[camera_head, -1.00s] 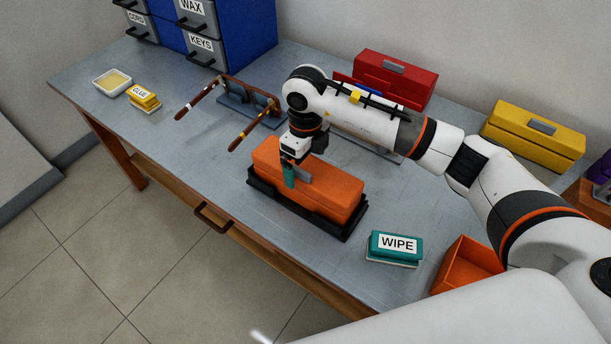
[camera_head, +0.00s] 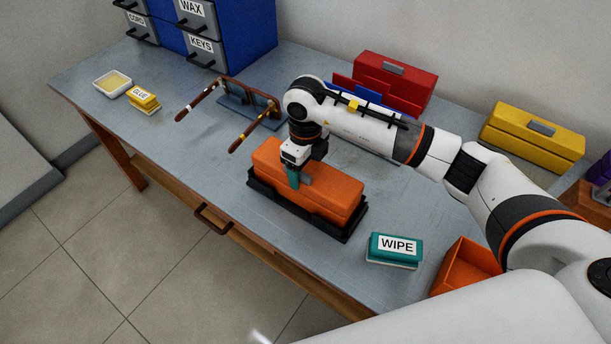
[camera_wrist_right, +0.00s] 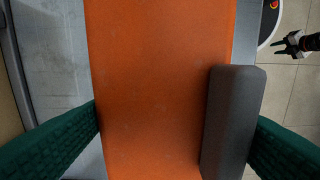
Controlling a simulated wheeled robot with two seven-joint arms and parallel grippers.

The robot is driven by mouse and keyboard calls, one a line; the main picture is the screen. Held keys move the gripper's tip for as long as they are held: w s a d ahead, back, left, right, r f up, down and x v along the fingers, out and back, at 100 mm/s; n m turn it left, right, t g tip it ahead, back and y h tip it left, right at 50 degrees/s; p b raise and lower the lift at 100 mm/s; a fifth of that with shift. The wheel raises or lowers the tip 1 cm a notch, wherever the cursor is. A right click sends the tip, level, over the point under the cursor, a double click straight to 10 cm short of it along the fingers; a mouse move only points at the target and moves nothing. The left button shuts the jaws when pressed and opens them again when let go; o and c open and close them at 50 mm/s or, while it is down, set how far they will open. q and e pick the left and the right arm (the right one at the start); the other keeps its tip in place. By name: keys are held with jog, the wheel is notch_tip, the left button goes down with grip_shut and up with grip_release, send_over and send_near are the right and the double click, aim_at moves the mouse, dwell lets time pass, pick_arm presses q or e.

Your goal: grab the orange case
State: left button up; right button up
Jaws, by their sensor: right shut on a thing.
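The orange case (camera_head: 313,188), with a grey clasp (camera_wrist_right: 231,120), lies in a black tray (camera_head: 343,236) on the table. My right gripper (camera_head: 293,178) comes down over the case from above. In the right wrist view, its green fingers stand on either side of the case, one at the left edge and one against the clasp. It is shut on the case, which still appears seated in the tray. A small gripper, seemingly my left one (camera_wrist_right: 287,44), shows at the upper right of the wrist view, over the floor; its jaws are too small to read.
Red (camera_head: 394,82) and yellow (camera_head: 533,135) cases stand at the back.

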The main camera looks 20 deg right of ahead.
aim_at(306, 168)
notch_tip(306, 168, up, 9)
jog(key=shift+f+b, duration=0.1)
jog(key=shift+b, duration=0.65)
jog(key=shift+r, duration=0.65)
